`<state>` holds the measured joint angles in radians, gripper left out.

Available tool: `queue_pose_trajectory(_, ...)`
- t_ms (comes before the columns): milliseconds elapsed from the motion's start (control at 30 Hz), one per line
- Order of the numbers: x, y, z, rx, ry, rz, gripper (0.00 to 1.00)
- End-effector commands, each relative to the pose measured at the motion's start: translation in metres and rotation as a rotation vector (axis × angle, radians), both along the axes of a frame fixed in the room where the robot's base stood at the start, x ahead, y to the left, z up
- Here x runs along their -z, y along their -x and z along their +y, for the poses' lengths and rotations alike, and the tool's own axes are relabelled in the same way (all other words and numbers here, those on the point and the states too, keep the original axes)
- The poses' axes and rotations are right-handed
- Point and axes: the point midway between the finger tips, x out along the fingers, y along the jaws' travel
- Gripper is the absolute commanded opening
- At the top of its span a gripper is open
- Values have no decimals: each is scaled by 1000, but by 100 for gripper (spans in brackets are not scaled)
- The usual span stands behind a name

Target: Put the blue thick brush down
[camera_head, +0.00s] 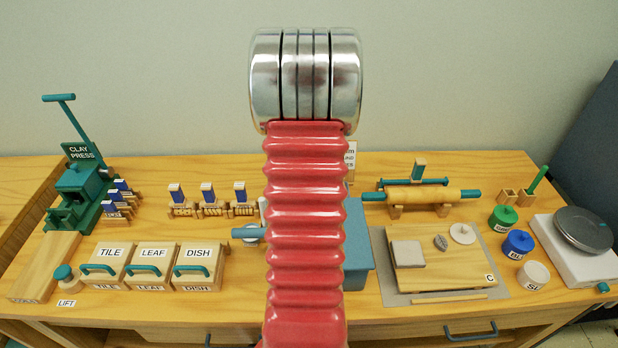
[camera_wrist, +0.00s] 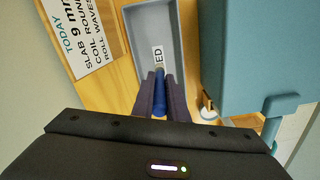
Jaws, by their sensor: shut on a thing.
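In the wrist view, my gripper (camera_wrist: 161,82) is shut on the blue thick brush (camera_wrist: 159,101), which shows as a blue handle between the two dark fingers. The fingers and brush are over the near end of a long grey tray (camera_wrist: 128,38). The tray carries a white label ending in "ED". I cannot tell whether the brush touches the tray floor. In the head view my red arm hides the gripper, the brush and most of the area behind it.
A teal box (camera_wrist: 250,55) stands close to the right of the tray; it shows in the head view (camera_head: 357,245) too. A text sign (camera_wrist: 82,30) is left of the tray.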

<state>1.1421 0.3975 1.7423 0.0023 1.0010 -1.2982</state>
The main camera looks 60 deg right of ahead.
Motion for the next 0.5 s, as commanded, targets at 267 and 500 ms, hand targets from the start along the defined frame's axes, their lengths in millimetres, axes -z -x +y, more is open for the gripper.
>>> queue_pose_trajectory(267, 7, 0, 1, -1, -3, 1, 0)
queue_pose_trajectory(500, 35, -1, 1, -1, -2, 1, 0)
